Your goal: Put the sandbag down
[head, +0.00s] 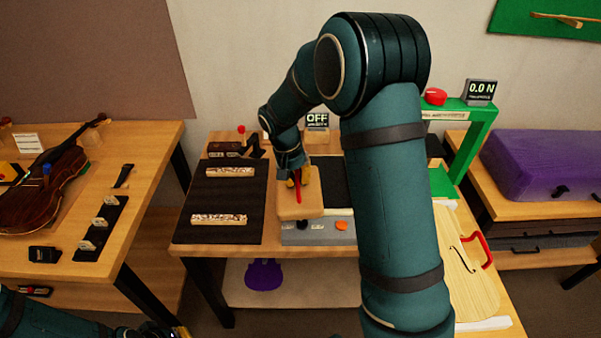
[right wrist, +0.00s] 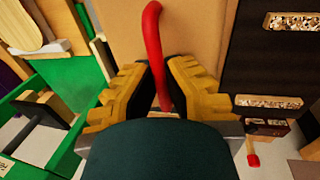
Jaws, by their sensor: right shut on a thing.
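The sandbag (head: 300,208) is a tan block-like bag with a red handle (head: 298,188). In the head view it is over the left part of a grey device with knobs (head: 318,237). I cannot tell whether it touches the device. My right gripper (head: 298,178) points down above the bag, with its yellow fingers shut on the handle. In the right wrist view the handle (right wrist: 152,35) runs between the fingers (right wrist: 160,88), with the tan bag (right wrist: 198,35) behind. Only a bit of my left gripper (head: 180,331) shows at the bottom edge; its fingers are unclear.
A dark mat (head: 224,205) with two speckled strips lies left of the sandbag. A small sign reading OFF (head: 318,120) stands behind. A green press frame (head: 470,140) and a pale violin plate (head: 465,260) are at right. A violin (head: 45,185) lies on the left bench.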

